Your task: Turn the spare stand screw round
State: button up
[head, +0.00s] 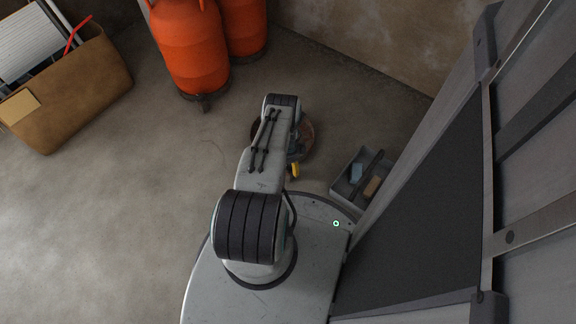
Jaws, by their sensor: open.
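My arm reaches forward over the floor in the head view, and its end bends down behind its last link. Only a little of my gripper (295,164) shows there, past the edge of the link, with a yellow part at its lower end. It is open. A round, rusty brown thing (310,143) lies beneath it, mostly covered by the arm. I cannot tell whether the gripper touches it. I cannot make out the spare stand screw; the arm may hide it.
A grey open toolbox (343,188) with a blue and a tan item stands close by on the right. A large grey panelled structure (420,200) fills the right side. Orange gas bottles (190,45) stand at the back, a brown box (70,90) at the left. The left floor is clear.

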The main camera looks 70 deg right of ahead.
jog(key=shift+c, duration=0.4)
jog(key=c, duration=1.1)
jog(key=shift+o, duration=0.2)
jog(key=shift+d, duration=0.1)
